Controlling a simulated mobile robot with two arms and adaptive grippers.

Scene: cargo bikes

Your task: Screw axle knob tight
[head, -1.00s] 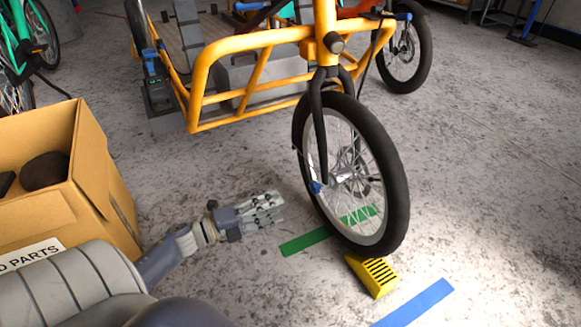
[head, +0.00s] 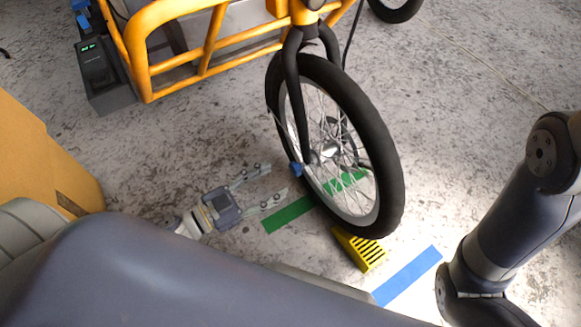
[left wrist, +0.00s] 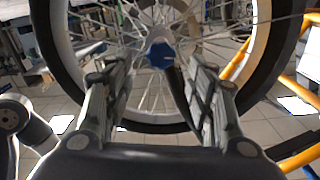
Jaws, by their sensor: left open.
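The blue axle knob (head: 296,170) sits at the hub end of the front wheel (head: 384,150), at the foot of the black fork (head: 297,110). In the left wrist view the knob (left wrist: 160,54) shows between and beyond my two fingertips. My left gripper (head: 268,184) is open and empty, its fingers pointing right toward the knob, with a gap between. Only my right arm's links show at the right of the head view; its gripper is not seen.
A yellow wheel chock (head: 360,250) touches the tyre's foot. Green tape (head: 288,214) and blue tape (head: 408,276) lie on the floor. A cardboard box (head: 45,160) stands at the left. The orange bike frame (head: 150,50) is behind.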

